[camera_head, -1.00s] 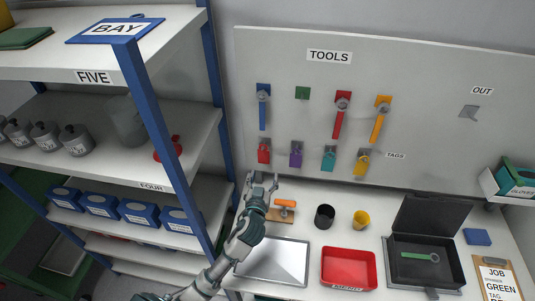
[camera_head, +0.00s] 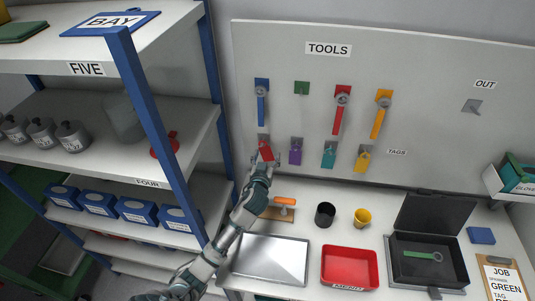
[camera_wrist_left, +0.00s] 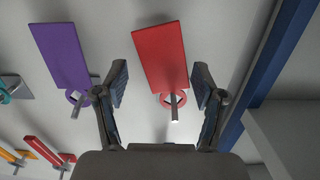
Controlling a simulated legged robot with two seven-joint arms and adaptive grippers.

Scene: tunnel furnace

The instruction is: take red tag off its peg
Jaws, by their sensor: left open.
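The red tag (camera_head: 266,151) hangs on its peg at the left end of the lower row on the tool board. In the left wrist view the red tag (camera_wrist_left: 161,57) and its peg (camera_wrist_left: 174,104) lie between my two fingers, with space on both sides. My left gripper (camera_head: 265,160) is open in front of the tag and partly covers it in the head view. It also shows in the left wrist view (camera_wrist_left: 160,82), with its fingers spread around the tag. My right gripper is not in view.
A purple tag (camera_head: 296,151) hangs beside the red one, followed by teal and yellow tags. A blue wrench (camera_head: 262,105) hangs above. A blue shelf post (camera_head: 155,120) stands to the left. A red tray (camera_head: 349,268) and an open black case (camera_head: 428,258) are on the bench.

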